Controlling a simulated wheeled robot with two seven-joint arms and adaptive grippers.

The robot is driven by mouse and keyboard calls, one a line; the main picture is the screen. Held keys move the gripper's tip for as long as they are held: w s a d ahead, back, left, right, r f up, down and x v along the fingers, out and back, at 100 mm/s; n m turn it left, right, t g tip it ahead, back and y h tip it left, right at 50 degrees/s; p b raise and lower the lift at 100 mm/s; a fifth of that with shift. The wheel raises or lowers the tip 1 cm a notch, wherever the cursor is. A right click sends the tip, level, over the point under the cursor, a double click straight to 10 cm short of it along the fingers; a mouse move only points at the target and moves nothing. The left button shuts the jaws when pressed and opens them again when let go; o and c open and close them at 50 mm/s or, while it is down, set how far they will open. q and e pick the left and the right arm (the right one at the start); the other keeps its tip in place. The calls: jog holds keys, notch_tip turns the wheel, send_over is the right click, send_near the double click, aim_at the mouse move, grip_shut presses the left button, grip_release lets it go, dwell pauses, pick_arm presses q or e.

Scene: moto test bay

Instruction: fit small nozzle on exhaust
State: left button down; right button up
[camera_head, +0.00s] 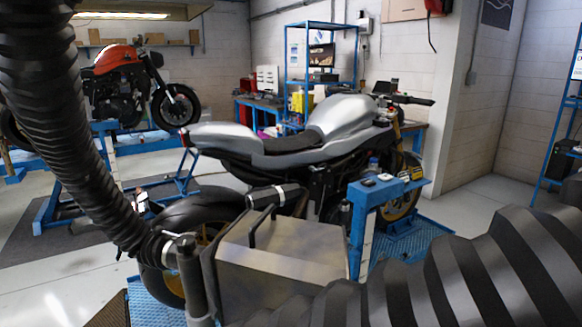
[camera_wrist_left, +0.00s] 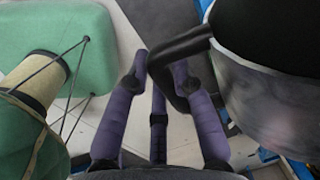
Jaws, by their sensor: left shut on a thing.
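In the left wrist view my left gripper (camera_wrist_left: 162,68) has its purple fingers closed on a bent black handle (camera_wrist_left: 178,48). The handle runs to a dark rounded body with a grey lower part (camera_wrist_left: 275,100), which looks like the small nozzle; most of it is cut off by the frame. In the head view a short dark cylinder with a pale band (camera_head: 275,195), apparently the exhaust, sits beside the rear of the silver motorcycle (camera_head: 340,120). My left arm comes down from the upper left, its fingers not clear there. My right gripper is out of view.
A grey metal box-like body (camera_head: 280,260) and an upright black cylinder (camera_head: 188,275) stand close in front of the rear wheel (camera_head: 200,210). A blue stand (camera_head: 385,190) holds small items. A green object (camera_wrist_left: 70,45) fills the wrist view's left side.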

pick_arm(q)
jog(key=shift+s+a, duration=0.4)
jog(key=shift+a, duration=0.3)
jog(key=shift+s+a, duration=0.35)
jog(key=shift+a, duration=0.3)
jog(key=shift+s+a+r, duration=0.1)
jog(key=shift+s+a, duration=0.4)
jog(key=shift+a, duration=0.25)
jog(key=shift+s+a, duration=0.45)
jog(key=shift+a, duration=0.35)
jog(key=shift+s+a+r, duration=0.1)
jog(key=shift+s+a, duration=0.4)
jog(key=shift+a, duration=0.25)
dwell(0.8)
jog(key=shift+b, duration=0.3)
jog(key=s+d+r+b, duration=0.1)
jog(key=s+d+r, duration=0.2)
jog(key=s+d, duration=0.2)
jog(key=shift+s+d, duration=0.15)
jog(key=shift+s, duration=1.6)
dwell(0.6)
